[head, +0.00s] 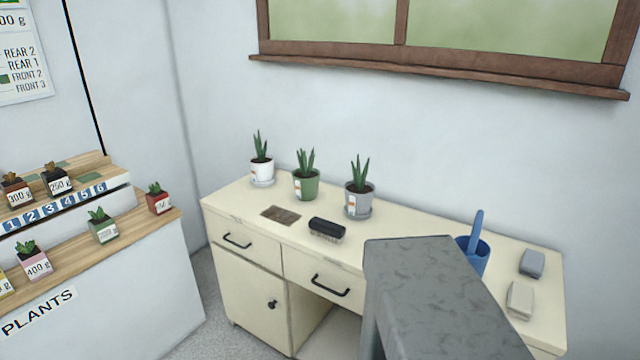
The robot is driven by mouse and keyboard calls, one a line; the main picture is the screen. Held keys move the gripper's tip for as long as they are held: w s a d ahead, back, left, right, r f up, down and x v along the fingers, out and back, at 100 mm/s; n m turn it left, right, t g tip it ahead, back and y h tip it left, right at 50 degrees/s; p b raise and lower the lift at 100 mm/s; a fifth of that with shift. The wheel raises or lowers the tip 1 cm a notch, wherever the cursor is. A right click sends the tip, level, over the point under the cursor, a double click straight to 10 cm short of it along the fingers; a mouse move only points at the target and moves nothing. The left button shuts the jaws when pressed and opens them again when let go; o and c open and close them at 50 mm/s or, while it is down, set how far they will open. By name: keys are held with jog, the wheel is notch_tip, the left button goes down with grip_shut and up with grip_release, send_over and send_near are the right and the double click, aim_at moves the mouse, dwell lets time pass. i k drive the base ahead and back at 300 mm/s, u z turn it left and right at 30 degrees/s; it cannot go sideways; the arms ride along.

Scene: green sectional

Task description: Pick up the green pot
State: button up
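The green pot (306,188) stands upright on the cream desk (240,200), between a white pot on its left and a grey pot on its right. It holds a spiky green plant and has a pale label on its front. No saucer shows under it. A smaller, duller green pot (105,234) with a label sits on the plant shelf at left.
The white pot (262,170) and grey pot (358,202) stand on saucers. A black brush (326,230) and brown patch (280,214) lie in front of the pots. A blue container (473,256) and two small blocks (520,298) are at right. The wooden window ledge (440,74) is above.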

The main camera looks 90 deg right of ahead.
aim_at(306, 179)
jog(key=u, duration=0.25)
jog(key=k, duration=0.6)
jog(key=z, duration=1.5)
jog(key=i, duration=1)
jog(key=z, duration=0.2)
jog(key=k, duration=0.45)
jog(key=u, duration=0.05)
